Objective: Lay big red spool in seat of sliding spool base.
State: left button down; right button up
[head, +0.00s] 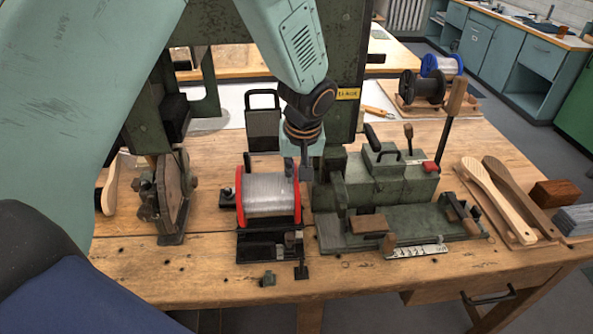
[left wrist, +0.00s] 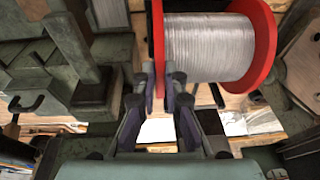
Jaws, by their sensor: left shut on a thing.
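The big red spool (head: 268,194) has red flanges and is wound with pale, shiny filament. It lies with its axle sideways, over the dark sliding spool base (head: 268,248). My left gripper (head: 305,172) comes down from above at the spool's right flange. In the left wrist view its fingers (left wrist: 160,88) are shut on the rim of one red flange (left wrist: 158,40). The spool hides the seat, so I cannot tell whether the spool touches it. My right gripper is not in view.
A green machine (head: 385,180) with levers and a red button stands close right of the spool. A round dark fixture (head: 172,200) stands to the left. Wooden brush handles (head: 497,198) lie at the right. Blue (head: 441,66) and black (head: 422,88) spools stand at the back right.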

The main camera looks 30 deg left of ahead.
pick_arm(q)
jog(key=shift+f, duration=0.3)
jog(key=c, duration=1.3)
grip_release()
jog(key=shift+c, duration=0.2)
jog(key=shift+f, duration=0.1)
jog(key=o, duration=0.4)
jog(key=shift+r+p, duration=2.75)
jog(key=shift+r, duration=0.9)
jog(key=shift+f, duration=0.1)
